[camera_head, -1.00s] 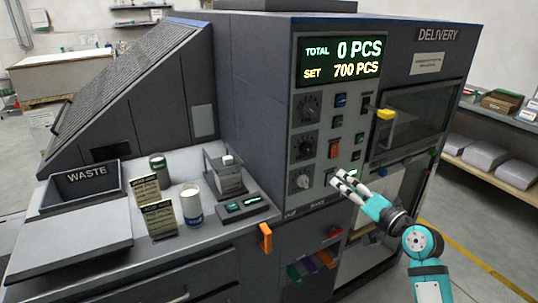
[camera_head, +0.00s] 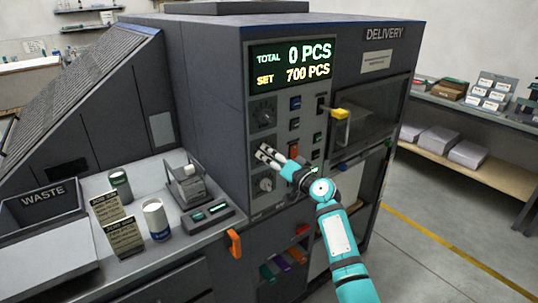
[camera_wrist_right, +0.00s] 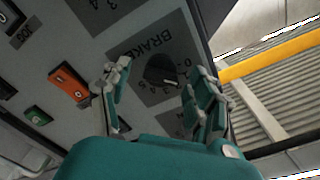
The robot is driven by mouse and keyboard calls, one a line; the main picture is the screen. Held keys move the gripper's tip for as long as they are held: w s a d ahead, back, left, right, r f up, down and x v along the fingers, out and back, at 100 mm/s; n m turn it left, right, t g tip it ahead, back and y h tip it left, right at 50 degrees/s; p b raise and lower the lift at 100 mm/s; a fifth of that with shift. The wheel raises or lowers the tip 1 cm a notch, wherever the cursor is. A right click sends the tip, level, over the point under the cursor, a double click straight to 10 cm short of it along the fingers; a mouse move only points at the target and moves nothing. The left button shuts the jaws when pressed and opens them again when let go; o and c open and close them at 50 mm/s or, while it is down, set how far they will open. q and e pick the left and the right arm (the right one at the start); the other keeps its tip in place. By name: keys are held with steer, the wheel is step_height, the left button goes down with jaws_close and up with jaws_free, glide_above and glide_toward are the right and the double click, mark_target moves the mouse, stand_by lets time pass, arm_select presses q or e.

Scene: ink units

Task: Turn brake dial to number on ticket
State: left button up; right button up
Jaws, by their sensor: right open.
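The brake dial (camera_wrist_right: 160,72) is a dark knob on a dark plate marked BRAKE with numbers around it. In the right wrist view it lies between the spread fingers of my open right gripper (camera_wrist_right: 158,95), and no finger clearly touches it. In the head view the gripper (camera_head: 264,152) is at the middle of the dial column and hides the middle dial. Two cream tickets, one at the back (camera_head: 107,206) and one in front (camera_head: 124,237), stand on the left counter; their writing is too small to read. My left gripper is out of view.
Buttons and a yellow handle (camera_head: 340,113) are right of the dials. The display (camera_head: 291,65) reads total 0, set 700. Cans, a small stand and a waste bin (camera_head: 45,205) occupy the counter.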

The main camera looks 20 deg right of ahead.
steer(key=shift+x, duration=0.8)
steer(key=shift+s, duration=0.1)
steer(key=shift+c, duration=0.2)
steer(key=c, duration=1.1)
